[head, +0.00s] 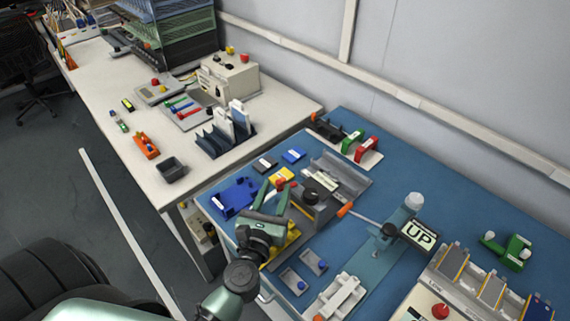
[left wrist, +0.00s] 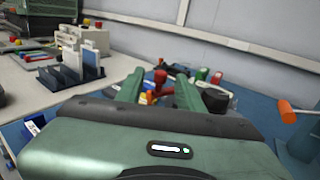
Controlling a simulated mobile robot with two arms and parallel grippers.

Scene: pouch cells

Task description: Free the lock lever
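My left gripper (head: 272,192) reaches over the grey fixture (head: 310,207) on the blue bench. Its two green fingers are spread in the left wrist view (left wrist: 160,90). A red knob (head: 281,183) shows between or just beyond the fingertips; it also shows in the left wrist view (left wrist: 160,77). I cannot tell whether the fingers touch it. A black round knob (head: 311,185) sits on the fixture to the right. A lever with an orange handle (head: 345,209) sticks out on the fixture's right side. Which part is the lock lever is not clear. My right gripper is not in view.
A teal press-like stand (head: 402,217) with an "UP" sign (head: 418,236) stands to the right. A blue tray (head: 236,197) lies left of the fixture. Green and red clamps (head: 366,149) stand behind. Small grey trays (head: 292,281) lie in front. A white table (head: 180,190) adjoins on the left.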

